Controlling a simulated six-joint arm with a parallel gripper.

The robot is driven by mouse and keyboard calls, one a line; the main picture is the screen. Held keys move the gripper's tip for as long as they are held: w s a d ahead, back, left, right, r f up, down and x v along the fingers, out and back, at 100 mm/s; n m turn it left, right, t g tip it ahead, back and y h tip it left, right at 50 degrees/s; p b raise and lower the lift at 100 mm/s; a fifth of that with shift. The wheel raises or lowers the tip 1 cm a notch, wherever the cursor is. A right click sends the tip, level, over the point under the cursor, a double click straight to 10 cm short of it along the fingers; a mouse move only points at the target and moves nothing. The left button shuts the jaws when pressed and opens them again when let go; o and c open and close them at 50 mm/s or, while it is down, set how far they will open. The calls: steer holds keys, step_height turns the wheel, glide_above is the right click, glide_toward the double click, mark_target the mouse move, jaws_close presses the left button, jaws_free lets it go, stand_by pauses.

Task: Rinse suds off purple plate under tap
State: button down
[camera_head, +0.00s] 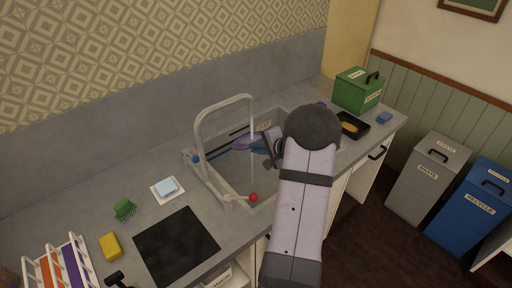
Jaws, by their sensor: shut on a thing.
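My gripper (269,147) is over the sink (275,179), at the end of my arm, which reaches in from the lower right. It is shut on a thin purple and bluish plate (241,143), seen nearly edge-on just left of the jaws. Part of the plate is hidden by the gripper. The white arched tap (199,130) rises at the sink's left side. A thin pale stream (253,170) falls from its spout, close to the plate. I cannot tell whether water touches it or whether suds are on it.
A red knob (253,197) sits at the sink's front edge. Left on the counter are a black mat (176,246), yellow sponge (110,246), green brush (124,209) and coloured rack (61,268). A green box (355,91) and black tray (352,126) stand right.

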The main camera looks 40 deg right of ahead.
steer(key=shift+s+d, duration=0.15)
steer(key=shift+d, duration=0.15)
steer(key=shift+s+d+b, duration=0.15)
steer(key=shift+d+b, duration=0.05)
steer(key=shift+b, duration=0.15)
steer(key=shift+w+a+b, duration=0.3)
steer(key=shift+a+b, duration=0.2)
steer(key=shift+b, duration=0.25)
steer(key=shift+s+d, duration=0.1)
steer(key=shift+d, duration=0.15)
stand_by(0.5)
steer(key=shift+s+d+b, duration=0.2)
steer(key=shift+d+b, duration=0.05)
steer(key=shift+b, duration=0.05)
steer(key=shift+w+a+b, duration=0.3)
steer(key=shift+a+b, duration=0.2)
steer(key=shift+b, duration=0.15)
stand_by(0.3)
